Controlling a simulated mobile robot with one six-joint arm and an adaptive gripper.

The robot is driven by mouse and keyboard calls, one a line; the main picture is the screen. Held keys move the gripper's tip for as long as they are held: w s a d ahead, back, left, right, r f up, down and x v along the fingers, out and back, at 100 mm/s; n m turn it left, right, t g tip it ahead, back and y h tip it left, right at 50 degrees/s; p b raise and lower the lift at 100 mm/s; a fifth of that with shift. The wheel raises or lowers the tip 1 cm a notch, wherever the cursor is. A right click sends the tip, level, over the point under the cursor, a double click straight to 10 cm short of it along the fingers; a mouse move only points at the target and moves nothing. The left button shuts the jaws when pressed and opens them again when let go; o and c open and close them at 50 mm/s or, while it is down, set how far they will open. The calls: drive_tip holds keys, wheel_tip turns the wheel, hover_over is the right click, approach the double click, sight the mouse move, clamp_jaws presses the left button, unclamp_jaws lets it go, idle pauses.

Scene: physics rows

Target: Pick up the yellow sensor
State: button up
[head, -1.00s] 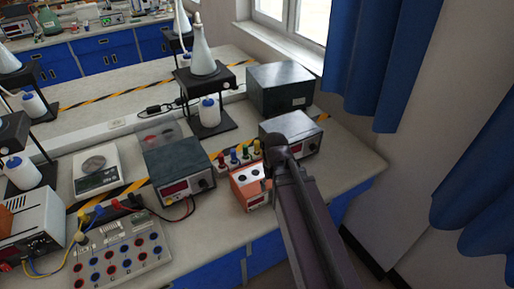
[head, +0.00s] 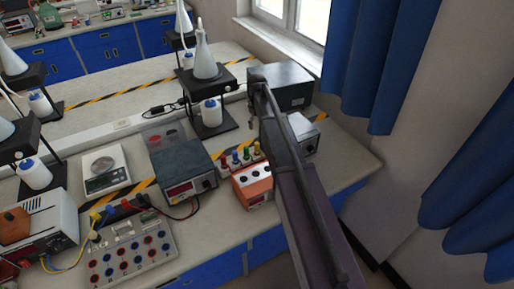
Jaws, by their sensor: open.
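The yellow sensor (head: 257,149) is a small yellow-topped piece at the right end of a short row on a pale holder on the bench. Green (head: 246,154), blue (head: 235,158) and red (head: 223,161) pieces stand to its left in the same row. My gripper (head: 252,124) hangs from the far end of my dark arm, small in the picture, above and behind the yellow sensor and apart from it. It is open and I see nothing in it. My arm covers the area just right of the row.
An orange box (head: 252,186) with holes stands in front of the row. A dark power supply (head: 184,170) stands left, another unit (head: 305,134) right behind my arm. A dark box (head: 281,88) and a flask stand (head: 214,122) are behind. Bare bench lies at right.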

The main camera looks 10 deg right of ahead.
sight(257, 143)
drive_tip(key=shift+f, duration=0.1)
idle(0.3)
wheel_tip(257, 143, down, 8)
drive_tip(key=b, duration=0.8)
drive_tip(key=shift+f, duration=0.1)
idle(0.5)
drive_tip(key=shift+f+b, duration=2.7)
drive_tip(key=shift+b, duration=0.25)
clamp_jaws()
